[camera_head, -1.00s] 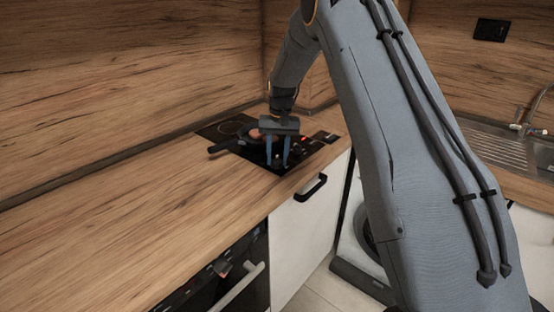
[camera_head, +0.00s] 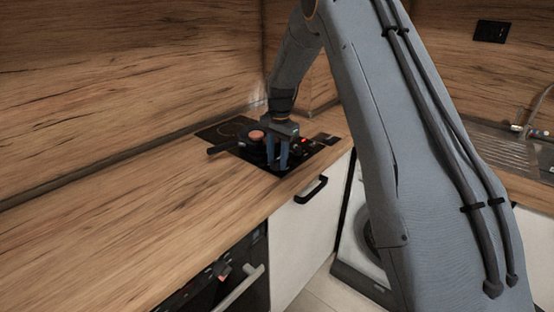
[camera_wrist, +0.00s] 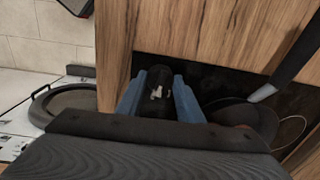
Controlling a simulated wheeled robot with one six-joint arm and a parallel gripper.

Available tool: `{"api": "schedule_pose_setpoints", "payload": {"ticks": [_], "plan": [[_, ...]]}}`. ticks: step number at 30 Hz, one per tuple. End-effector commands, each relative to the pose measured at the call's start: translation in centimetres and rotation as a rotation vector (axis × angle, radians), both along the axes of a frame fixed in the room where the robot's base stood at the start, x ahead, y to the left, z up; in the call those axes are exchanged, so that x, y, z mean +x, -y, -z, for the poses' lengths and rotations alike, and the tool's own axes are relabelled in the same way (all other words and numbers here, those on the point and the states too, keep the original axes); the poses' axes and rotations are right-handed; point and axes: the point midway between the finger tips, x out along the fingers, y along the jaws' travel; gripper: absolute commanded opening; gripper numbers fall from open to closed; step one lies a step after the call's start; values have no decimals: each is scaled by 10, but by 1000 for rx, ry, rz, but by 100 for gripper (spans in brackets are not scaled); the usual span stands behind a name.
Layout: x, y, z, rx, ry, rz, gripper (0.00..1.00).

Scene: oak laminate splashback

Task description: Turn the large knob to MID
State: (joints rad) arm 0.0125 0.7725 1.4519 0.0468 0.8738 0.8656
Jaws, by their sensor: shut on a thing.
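The large knob (camera_wrist: 155,78) is black and round, with a small white mark on its top. In the wrist view it sits between the two blue fingers of my gripper (camera_wrist: 158,90), near the edge of the black cooktop. My gripper (camera_head: 277,162) is shut on the knob. It points down over the front part of the cooktop (camera_head: 246,155) in the head view, where the fingers largely hide the knob. I cannot read any setting label, so the knob's setting is unclear.
A dark pan (camera_head: 244,142) with a pinkish thing in it stands on the cooktop left of my gripper; it also shows in the wrist view (camera_wrist: 236,112). A small red light (camera_head: 305,141) glows to the right. The wooden counter (camera_head: 130,215) at the left is clear.

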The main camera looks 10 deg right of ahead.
Motion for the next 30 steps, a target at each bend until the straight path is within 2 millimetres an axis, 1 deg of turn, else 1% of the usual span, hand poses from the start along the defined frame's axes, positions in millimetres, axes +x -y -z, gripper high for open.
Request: {"api": "schedule_pose_setpoints", "payload": {"ticks": [14, 15, 18, 26, 30], "plan": [[1, 1, -2, -1, 4, 15, 11], [1, 1, -2, -1, 4, 14, 36], [1, 0, -1, -1, 4, 14, 52], [1, 0, -1, 0, 2, 14, 52], [1, 1, -8, -1, 3, 14, 52]]}}
